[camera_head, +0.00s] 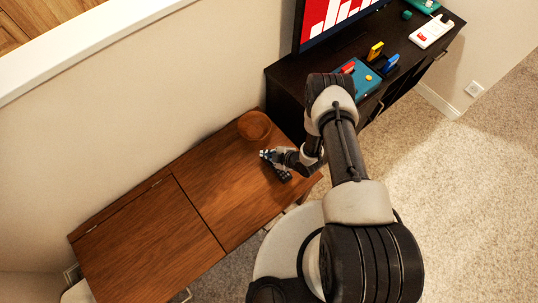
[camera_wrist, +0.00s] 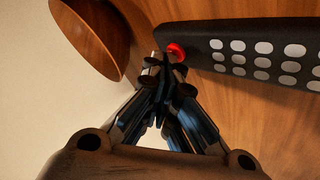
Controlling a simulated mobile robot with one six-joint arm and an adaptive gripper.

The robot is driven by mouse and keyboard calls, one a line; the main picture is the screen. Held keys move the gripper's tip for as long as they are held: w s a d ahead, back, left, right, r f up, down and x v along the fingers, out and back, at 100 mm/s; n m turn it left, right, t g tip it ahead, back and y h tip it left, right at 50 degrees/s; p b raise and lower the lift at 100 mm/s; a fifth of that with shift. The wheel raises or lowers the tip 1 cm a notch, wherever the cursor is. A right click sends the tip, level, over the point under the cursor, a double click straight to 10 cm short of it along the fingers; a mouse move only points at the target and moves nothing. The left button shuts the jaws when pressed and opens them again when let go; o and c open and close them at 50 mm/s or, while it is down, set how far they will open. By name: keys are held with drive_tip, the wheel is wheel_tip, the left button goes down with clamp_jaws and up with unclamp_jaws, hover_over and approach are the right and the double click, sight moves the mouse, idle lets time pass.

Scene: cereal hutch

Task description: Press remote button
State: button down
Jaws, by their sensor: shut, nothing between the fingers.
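The black remote (camera_wrist: 255,50) lies on the wooden tabletop, with rows of pale buttons and one red button (camera_wrist: 177,52) at its left end in the wrist view. In the head view part of the remote (camera_head: 284,175) shows beside my gripper (camera_head: 268,155). In the wrist view my gripper (camera_wrist: 165,72) is shut and empty, with its fingertips at the red button's lower left edge. The tips overlap the button's edge in the picture; I cannot tell whether they touch it.
A brown wooden bowl (camera_head: 254,126) stands near the wall, and it also shows in the wrist view (camera_wrist: 95,38). The wooden hutch top (camera_head: 140,245) is clear at left. A dark cabinet (camera_head: 285,85) with a screen (camera_head: 335,18) and small coloured items stands at right.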

idle(0.5)
drive_tip(key=shift+r+p, duration=0.55)
drive_tip(key=shift+r, duration=0.2)
wheel_tip(320, 180, up, 5)
drive_tip(key=p, duration=0.4)
idle(0.7)
